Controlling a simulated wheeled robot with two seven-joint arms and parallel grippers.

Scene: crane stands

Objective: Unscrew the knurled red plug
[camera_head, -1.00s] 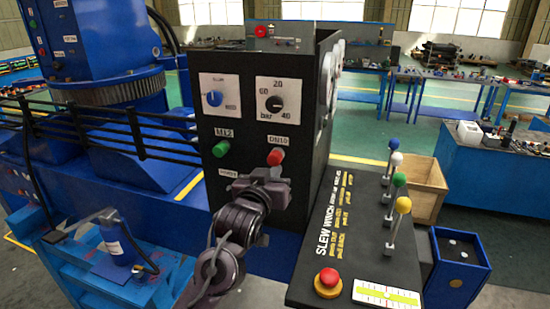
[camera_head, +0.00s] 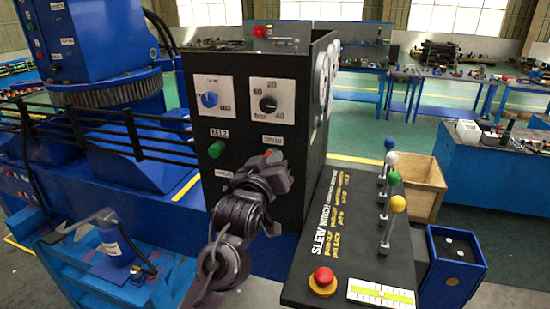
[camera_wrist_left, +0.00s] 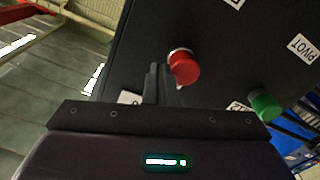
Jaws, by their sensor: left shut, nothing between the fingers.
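The red plug (camera_head: 270,155) sits on the front face of the black cabinet (camera_head: 245,140), right of the green plug (camera_head: 216,149). In the head view my left gripper (camera_head: 272,174) is in front of it and hides much of it. In the left wrist view the round red plug (camera_wrist_left: 186,68) stands out from the dark panel. The dark fingers of my left gripper (camera_wrist_left: 160,77) are shut, with nothing between them. Their tips appear right beside the plug; I cannot tell whether they touch it. The green plug (camera_wrist_left: 264,106) is farther right. My right gripper is not in view.
Above the plugs are a blue knob (camera_head: 209,100) and a black knob (camera_head: 268,104). A lever console (camera_head: 345,235) with several coloured levers and a red button (camera_head: 323,276) stands to the right. A hand pump (camera_head: 115,243) is at lower left.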

